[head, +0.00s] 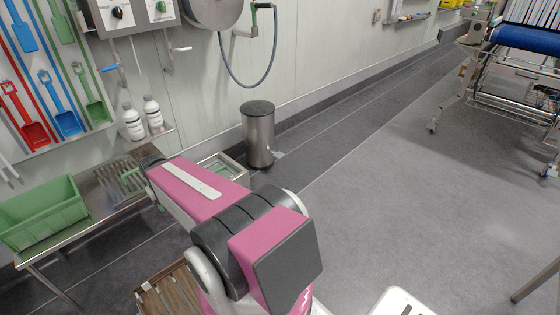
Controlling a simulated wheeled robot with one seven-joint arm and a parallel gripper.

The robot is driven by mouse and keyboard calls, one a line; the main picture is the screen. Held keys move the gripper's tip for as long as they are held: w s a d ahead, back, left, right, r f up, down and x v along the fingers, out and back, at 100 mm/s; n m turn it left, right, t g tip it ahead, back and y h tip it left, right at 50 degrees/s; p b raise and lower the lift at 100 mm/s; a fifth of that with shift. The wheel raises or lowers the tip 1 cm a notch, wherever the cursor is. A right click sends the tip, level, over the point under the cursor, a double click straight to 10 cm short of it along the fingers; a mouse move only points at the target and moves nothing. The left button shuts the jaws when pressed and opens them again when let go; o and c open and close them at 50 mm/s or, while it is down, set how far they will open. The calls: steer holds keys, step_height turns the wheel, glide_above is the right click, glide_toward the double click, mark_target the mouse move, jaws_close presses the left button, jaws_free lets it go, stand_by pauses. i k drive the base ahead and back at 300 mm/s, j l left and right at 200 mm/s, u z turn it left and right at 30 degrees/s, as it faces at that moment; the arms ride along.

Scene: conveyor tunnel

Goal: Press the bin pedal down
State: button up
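The bin (258,134) is a metal cylinder with a dark round lid. It stands upright on the floor by the wall, just above the middle of the head view, and its lid is down. A small pale piece at its lower right looks like the pedal (279,155); it is too small to tell whether it is pressed. My pink arm reaches to the left. My gripper (147,163) is at its far end, over the metal bench and left of the bin, well apart from it. The arm largely hides the gripper, so its opening does not show.
A metal bench (100,200) with a green crate (44,212) stands at left. A pale open tray or box (226,168) is between my arm and the bin. A hose (262,82) hangs above the bin. The floor (370,190) right of the bin is clear. A wheeled conveyor (510,85) stands far right.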

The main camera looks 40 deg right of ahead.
mark_target(278, 155)
steer(key=z, duration=1.6)
steer(key=i+j+z, duration=0.35)
steer(key=i, duration=0.15)
steer(key=i+j+z, duration=0.3)
steer(key=i, duration=0.2)
